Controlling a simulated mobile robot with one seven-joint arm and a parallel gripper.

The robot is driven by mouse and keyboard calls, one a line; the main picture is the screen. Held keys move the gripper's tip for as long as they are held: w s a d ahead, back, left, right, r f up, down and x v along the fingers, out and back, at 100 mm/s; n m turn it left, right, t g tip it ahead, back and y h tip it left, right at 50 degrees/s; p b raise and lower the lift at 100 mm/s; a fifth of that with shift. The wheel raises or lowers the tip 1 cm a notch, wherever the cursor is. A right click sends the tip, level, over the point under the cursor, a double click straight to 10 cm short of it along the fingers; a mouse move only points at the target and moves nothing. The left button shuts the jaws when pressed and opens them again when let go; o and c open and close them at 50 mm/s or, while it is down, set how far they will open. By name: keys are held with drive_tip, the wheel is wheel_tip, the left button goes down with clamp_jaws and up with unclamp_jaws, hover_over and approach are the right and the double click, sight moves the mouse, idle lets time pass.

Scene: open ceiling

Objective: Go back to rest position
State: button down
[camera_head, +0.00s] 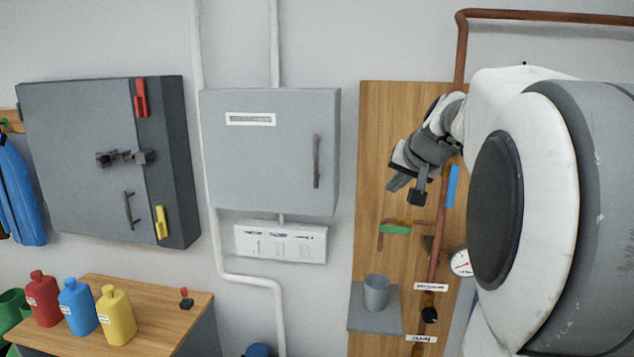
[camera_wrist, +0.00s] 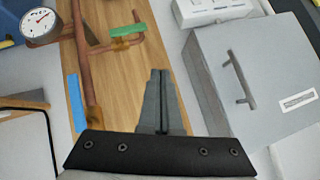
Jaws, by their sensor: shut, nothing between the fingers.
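My gripper (camera_head: 407,191) is in front of the wooden wall panel (camera_head: 385,130), at the end of my arm, which comes in from the right. In the wrist view my gripper (camera_wrist: 160,78) points at the wood panel, its two fingers together with nothing between them. It hangs above the green valve handle (camera_head: 395,229) and left of the blue strip (camera_head: 453,186). Whether the fingers touch the panel cannot be told. My arm covers the right part of the head view.
A grey wall cabinet (camera_head: 270,150) is left of the panel. A grey cup (camera_head: 376,292) stands on a small shelf (camera_head: 374,322) below. A gauge (camera_head: 461,262) and copper pipes are close to my arm. Several bottles stand on a wooden table (camera_head: 160,301) at lower left.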

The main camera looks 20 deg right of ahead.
idle(0.4)
drive_tip(key=s+a+f+n+g+y+b, duration=0.1)
drive_tip(key=s+a+f+n, duration=0.2)
drive_tip(key=a, duration=0.4)
drive_tip(key=s+a+f+g+y+b, duration=0.1)
drive_tip(key=s+a+f, duration=0.1)
drive_tip(key=a+f, duration=0.35)
drive_tip(key=s+a+f+n+g+p, duration=0.1)
drive_tip(key=s+a+f+n, duration=0.1)
drive_tip(key=s+a, duration=0.4)
drive_tip(key=s+a+f+n+g+p, duration=0.1)
drive_tip(key=s+a, duration=0.5)
drive_tip(key=s, duration=0.7)
drive_tip(key=shift+s+a+f+n, duration=0.35)
drive_tip(key=shift+a+f+n, duration=0.05)
drive_tip(key=shift+f+n, duration=0.55)
